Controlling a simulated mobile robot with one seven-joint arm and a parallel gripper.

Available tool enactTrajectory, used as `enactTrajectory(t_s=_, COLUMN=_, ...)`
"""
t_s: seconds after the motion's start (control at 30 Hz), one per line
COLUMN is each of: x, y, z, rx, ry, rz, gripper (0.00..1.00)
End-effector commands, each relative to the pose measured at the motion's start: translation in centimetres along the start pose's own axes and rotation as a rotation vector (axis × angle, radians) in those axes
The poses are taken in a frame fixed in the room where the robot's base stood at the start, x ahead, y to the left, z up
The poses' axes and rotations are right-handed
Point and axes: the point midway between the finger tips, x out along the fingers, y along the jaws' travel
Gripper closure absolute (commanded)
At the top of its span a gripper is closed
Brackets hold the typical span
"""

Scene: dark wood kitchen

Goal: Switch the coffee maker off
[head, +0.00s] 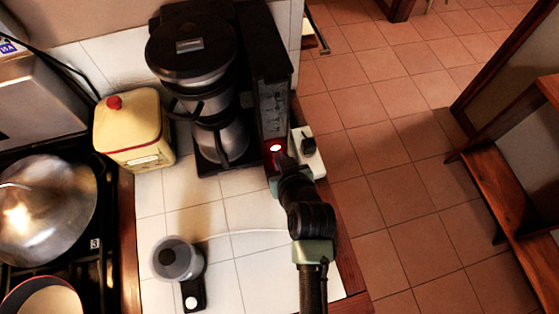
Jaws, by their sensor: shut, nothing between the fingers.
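The black coffee maker (191,62) stands at the back of the white tiled counter. Its carafe (221,141) sits under the filter holder. My gripper (283,163) is at the front of this column, just below the red light. My arm comes up from the bottom of the picture. The fingertips are small and partly hidden by the arm, and the gripper is shut and empty. I cannot tell whether it touches the coffee maker.
A yellow canister with a red knob (133,125) stands left of the coffee maker. A grey cup-like item (178,258) and a small black device (193,295) are on the front counter. A stove with a metal lid (45,205) is at left. Tiled floor lies right.

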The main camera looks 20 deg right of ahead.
Motion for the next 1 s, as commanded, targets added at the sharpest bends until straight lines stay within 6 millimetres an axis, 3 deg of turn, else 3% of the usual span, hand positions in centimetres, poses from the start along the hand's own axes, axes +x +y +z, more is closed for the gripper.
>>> enactTrajectory(t_s=0.3, x=2.6, y=0.0, z=2.4, rx=-0.001, ry=-0.001, rz=0.000, gripper=1.00)
enactTrajectory(t_s=1.0, x=3.7, y=0.0, z=3.1, rx=0.000, ry=-0.011, rz=0.000, gripper=1.00)
